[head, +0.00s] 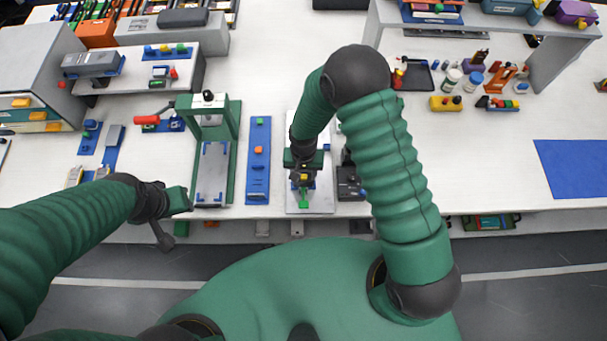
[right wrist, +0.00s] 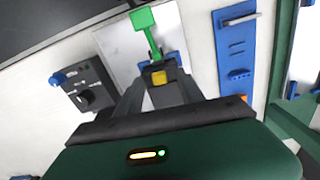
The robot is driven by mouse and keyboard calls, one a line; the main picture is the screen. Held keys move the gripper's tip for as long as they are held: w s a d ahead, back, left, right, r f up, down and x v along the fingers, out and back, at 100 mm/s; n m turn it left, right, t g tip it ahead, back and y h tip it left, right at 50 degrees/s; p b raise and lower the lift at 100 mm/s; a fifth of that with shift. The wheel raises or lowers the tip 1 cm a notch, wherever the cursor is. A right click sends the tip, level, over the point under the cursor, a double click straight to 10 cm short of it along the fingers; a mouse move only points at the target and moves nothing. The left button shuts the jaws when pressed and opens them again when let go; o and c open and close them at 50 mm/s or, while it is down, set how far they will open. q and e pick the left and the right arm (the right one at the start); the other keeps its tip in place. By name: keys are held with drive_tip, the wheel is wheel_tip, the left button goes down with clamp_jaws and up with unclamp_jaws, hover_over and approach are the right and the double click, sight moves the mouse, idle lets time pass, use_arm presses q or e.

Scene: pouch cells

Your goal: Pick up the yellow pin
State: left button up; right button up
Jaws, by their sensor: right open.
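The yellow pin (right wrist: 158,77) shows as a small yellow block between the fingers of my right gripper (right wrist: 160,90) in the right wrist view. The right gripper is open around it; I cannot tell whether either finger touches it. In the head view the right gripper (head: 302,181) points down over a light grey plate (head: 318,200), and the pin is mostly hidden there. A green T-shaped piece (right wrist: 143,20) with a blue mount (right wrist: 147,60) lies just beyond the pin. My left gripper (head: 176,203) is at the table's front edge, away from the pin; its jaws are unclear.
A blue slotted strip (head: 258,190) and a green press frame (head: 233,140) with a red handle stand left of the plate. A black block with knobs (head: 350,183) stands just right of it.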

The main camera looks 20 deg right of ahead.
drive_tip(key=shift+f, duration=0.55)
clamp_jaws()
drive_tip(key=shift+w+r, duration=0.1)
drive_tip(key=shift+r, duration=0.35)
drive_tip(key=r+b, duration=0.1)
drive_tip(key=r, duration=0.1)
drive_tip(key=shift+s+r+b, duration=0.3)
drive_tip(key=shift+b, duration=0.05)
drive_tip(key=s+a+b, duration=0.2)
drive_tip(key=s, duration=0.5)
drive_tip(key=s+a+r+b, duration=0.1)
drive_tip(key=s+a, duration=0.1)
drive_tip(key=s, duration=0.6)
drive_tip(key=shift+a+r+b, duration=0.15)
drive_tip(key=shift+r+b, duration=0.15)
drive_tip(key=shift+b, duration=0.05)
